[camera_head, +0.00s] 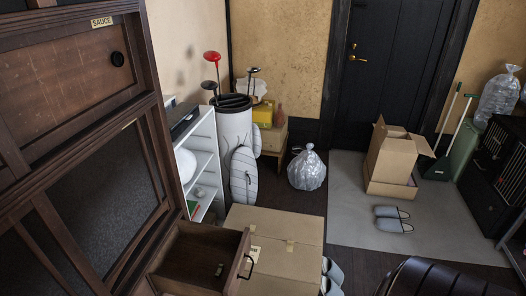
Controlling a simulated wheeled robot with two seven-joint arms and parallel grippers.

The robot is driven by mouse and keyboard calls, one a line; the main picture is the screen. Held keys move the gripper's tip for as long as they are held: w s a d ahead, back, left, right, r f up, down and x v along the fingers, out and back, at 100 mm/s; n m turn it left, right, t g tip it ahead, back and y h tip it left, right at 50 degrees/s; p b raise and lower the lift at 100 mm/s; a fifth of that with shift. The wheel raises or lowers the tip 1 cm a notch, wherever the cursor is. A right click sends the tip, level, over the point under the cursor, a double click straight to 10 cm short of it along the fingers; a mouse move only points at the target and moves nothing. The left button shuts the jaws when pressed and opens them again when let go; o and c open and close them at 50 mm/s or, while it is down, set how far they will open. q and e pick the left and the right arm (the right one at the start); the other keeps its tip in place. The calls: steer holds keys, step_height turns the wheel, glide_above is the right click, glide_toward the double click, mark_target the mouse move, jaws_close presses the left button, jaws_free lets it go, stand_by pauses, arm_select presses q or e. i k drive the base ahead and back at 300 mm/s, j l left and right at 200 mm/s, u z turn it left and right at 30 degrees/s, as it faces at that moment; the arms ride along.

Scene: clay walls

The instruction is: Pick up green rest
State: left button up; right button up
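An open wooden drawer (183,244) juts out from the dark cabinet at the lower left. A small object (219,269) lies on the drawer's floor. It is too small for me to tell its colour surely or whether it is the green rest. I cannot make out any other thing that is clearly the green rest. Neither of my grippers is in view.
The dark wooden cabinet (75,75) fills the left side. A closed cardboard box (285,232) stands close beside the drawer. A white shelf (205,140) and a golf bag (235,130) stand behind. Slippers (393,218) lie on the grey entry floor (350,200). A black ribbed object (445,280) is at the lower right.

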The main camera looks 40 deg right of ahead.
mark_target(221, 266)
steer(key=l+z, duration=0.15)
steer(key=z, duration=0.3)
steer(key=k+l+z, duration=0.1)
steer(key=l+z, duration=0.15)
steer(key=z, duration=0.15)
